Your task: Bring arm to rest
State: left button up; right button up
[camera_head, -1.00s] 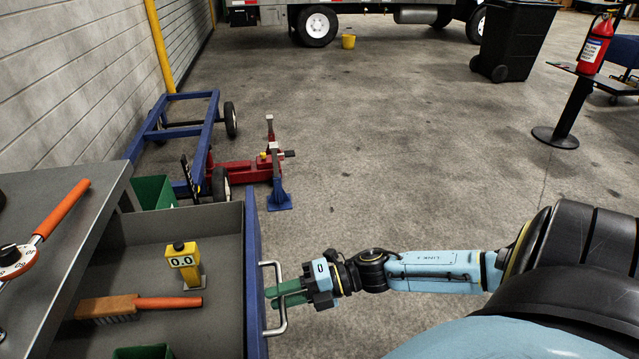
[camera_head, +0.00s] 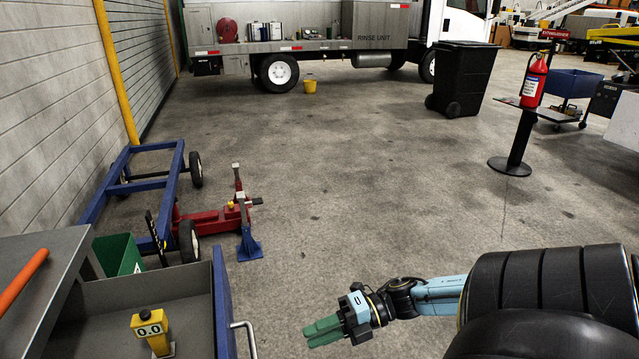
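My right arm comes in from the lower right, and its gripper (camera_head: 324,331) is at the bottom middle over bare floor. Its green fingers lie close together with nothing visible between them, so it looks shut and empty. The gripper is apart from the metal handle (camera_head: 246,338) of the open drawer (camera_head: 206,300), with a gap to the right of it. My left gripper is not in view.
A yellow gauge reading 0.0 (camera_head: 150,328) stands in the drawer. A grey bench top (camera_head: 40,262) with an orange-handled tool (camera_head: 22,282) is at the left. A red jack (camera_head: 212,219) and blue cart (camera_head: 140,184) stand beyond. The middle floor is clear.

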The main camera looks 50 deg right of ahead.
dwell(0.4)
